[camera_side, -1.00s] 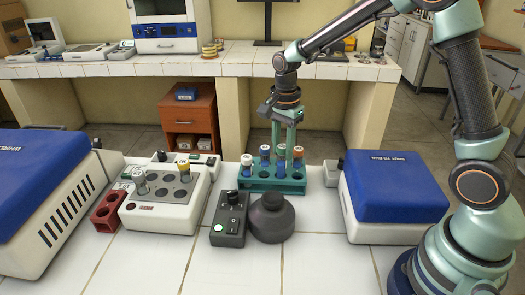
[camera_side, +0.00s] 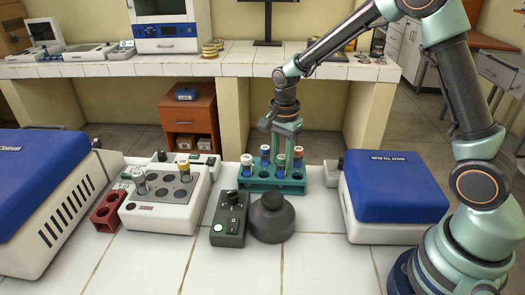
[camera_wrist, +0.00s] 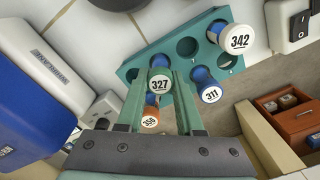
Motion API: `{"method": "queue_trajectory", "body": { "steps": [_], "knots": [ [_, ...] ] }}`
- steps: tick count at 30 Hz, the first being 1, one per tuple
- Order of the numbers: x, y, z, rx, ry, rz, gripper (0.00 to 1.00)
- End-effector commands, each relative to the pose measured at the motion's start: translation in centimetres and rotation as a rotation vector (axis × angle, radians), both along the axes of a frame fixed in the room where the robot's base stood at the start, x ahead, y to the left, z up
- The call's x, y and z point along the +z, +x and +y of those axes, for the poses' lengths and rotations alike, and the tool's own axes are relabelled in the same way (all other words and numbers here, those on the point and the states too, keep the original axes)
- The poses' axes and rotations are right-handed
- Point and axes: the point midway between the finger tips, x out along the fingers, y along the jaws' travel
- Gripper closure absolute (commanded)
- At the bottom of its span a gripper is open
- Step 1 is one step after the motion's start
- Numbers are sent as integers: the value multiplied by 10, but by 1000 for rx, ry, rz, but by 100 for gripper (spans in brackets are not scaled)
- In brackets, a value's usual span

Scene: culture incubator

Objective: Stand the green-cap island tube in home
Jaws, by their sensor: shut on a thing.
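The teal rack (camera_side: 250,187) stands in the middle of the bench and shows at the top of the wrist view (camera_wrist: 133,62). My gripper (camera_side: 286,148) points down over it.
A dark round knob-like object (camera_side: 270,222) and a switch box (camera_side: 229,222) stand in front of the rack. A white block with wells (camera_side: 157,213) and a red rack (camera_side: 104,215) are left. Blue-lidded machines (camera_side: 395,185) flank the bench. The front tiles are clear.

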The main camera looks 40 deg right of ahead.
Motion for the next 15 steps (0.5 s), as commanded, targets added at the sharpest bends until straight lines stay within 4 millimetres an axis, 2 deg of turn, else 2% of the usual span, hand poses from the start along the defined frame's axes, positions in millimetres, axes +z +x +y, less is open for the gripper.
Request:
{"method": "queue_trajectory", "body": {
  "steps": [8, 9, 11, 15],
  "knots": [
    [-1, 0, 0, 0, 0, -2, 100],
    [-1, 0, 0, 0, 0, -2, 53],
    [-1, 0, 0, 0, 0, -2, 30],
    [-1, 0, 0, 0, 0, -1, 30]
  ]
}}
